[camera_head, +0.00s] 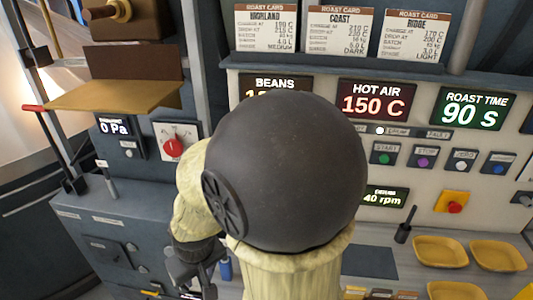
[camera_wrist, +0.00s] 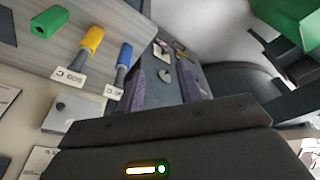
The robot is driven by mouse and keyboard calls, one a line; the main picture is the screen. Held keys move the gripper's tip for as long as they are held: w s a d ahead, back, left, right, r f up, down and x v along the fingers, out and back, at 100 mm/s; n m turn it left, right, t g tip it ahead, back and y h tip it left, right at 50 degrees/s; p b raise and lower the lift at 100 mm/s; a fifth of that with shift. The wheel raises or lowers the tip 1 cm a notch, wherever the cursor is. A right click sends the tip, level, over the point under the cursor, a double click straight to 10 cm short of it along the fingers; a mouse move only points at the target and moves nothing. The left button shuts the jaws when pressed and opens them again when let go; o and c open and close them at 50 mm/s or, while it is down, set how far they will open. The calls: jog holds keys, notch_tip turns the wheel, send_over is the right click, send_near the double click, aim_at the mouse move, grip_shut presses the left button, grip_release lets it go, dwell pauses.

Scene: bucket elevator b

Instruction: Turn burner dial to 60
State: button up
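A red round dial (camera_head: 173,146) sits on a white scale plate on the dark panel at left in the head view. Its pointer reading and label are too small to read. It stands left of my big arm joint. My gripper (camera_head: 195,280) hangs low in front of the panel in the head view, below the dial and clear of it. In the wrist view my gripper (camera_wrist: 162,88) shows two purple-padded fingers apart, with nothing visible between them. Beyond them is a dark blue-grey panel with small fittings; I cannot tell the dial there.
A tan tray (camera_head: 115,95) juts out above the dial. A pressure display (camera_head: 118,127) reading 0 Pa is to its left. My arm covers the middle. Displays show hot air (camera_head: 376,101) 150 C and roast time (camera_head: 473,108) 90 S. Yellow bowls (camera_head: 437,250) stand at lower right.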

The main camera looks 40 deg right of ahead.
jog(key=shift+w+d, duration=0.15)
jog(key=shift+d, duration=0.05)
jog(key=shift+o, duration=0.4)
jog(key=o, duration=0.4)
jog(key=shift+c, duration=0.2)
jog(key=shift+o, duration=1.4)
jog(key=w+d+f+m+t+b, duration=0.1)
jog(key=w+d+t+b, duration=0.1)
jog(key=w+t+b, duration=0.2)
jog(key=w, duration=0.2)
jog(key=shift+w, duration=0.4)
jog(key=w+d+r+m+t+h+b, duration=0.2)
jog(key=w+d+t+h+b, duration=0.15)
jog(key=d, duration=0.25)
jog(key=w+d+r+m+t+h+b, duration=0.2)
jog(key=d+r+t+h+b, duration=0.15)
jog(key=d, duration=0.25)
jog(key=s+d+r+m+g+h+b, duration=0.2)
jog(key=s+d+m+h, duration=0.1)
jog(key=d+h, duration=0.3)
jog(key=shift+s+d+r+h, duration=0.15)
jog(key=shift+s+r+h, duration=0.1)
jog(key=shift+s+h, duration=0.25)
